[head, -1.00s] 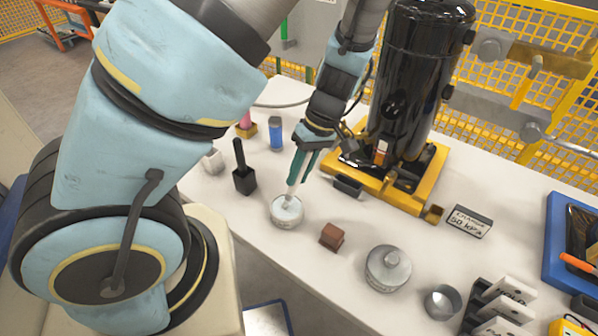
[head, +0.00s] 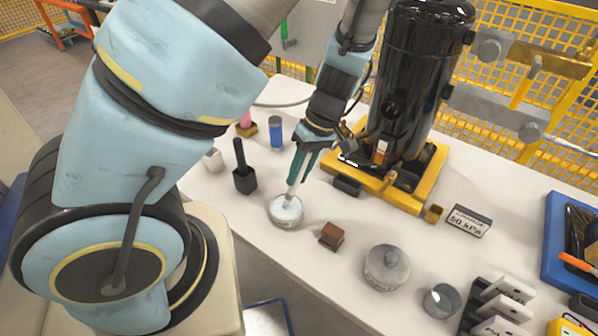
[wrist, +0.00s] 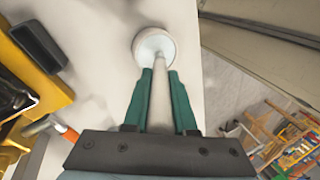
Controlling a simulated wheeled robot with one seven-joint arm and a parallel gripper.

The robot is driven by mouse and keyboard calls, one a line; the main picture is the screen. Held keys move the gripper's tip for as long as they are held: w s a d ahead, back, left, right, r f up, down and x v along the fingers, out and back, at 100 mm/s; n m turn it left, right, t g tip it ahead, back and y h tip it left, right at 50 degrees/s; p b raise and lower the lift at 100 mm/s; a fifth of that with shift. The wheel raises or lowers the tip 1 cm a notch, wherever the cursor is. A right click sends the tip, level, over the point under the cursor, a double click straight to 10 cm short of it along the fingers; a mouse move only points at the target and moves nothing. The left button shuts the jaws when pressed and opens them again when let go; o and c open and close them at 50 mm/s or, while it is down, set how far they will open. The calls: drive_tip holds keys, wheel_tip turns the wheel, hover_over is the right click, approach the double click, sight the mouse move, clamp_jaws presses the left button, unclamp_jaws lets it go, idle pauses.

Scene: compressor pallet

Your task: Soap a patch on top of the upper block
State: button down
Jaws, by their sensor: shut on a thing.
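My gripper (head: 299,164) has green fingers and is shut on a slim pale brush handle, which runs between the fingertips in the wrist view (wrist: 160,76). The brush (head: 292,189) points down, its lower end inside a small round whitish pot (head: 286,213) on the white table. The pot also shows in the wrist view (wrist: 154,42); the brush's tip is hidden in it. At the back right, beyond the table, a brassy block (head: 550,60) sits above a longer grey block (head: 487,107) near the yellow mesh. My gripper is well left of both and lower.
A black cylinder (head: 420,85) on a yellow base (head: 408,198) stands between my gripper and the blocks. A brown block (head: 332,236), lidded metal tin (head: 387,267), small cup (head: 441,300), black-handled tool (head: 243,172) and blue container (head: 276,134) stand around the pot.

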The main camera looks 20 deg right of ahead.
drive_tip(key=shift+r+p, duration=3.5)
drive_tip(key=shift+p, duration=0.1)
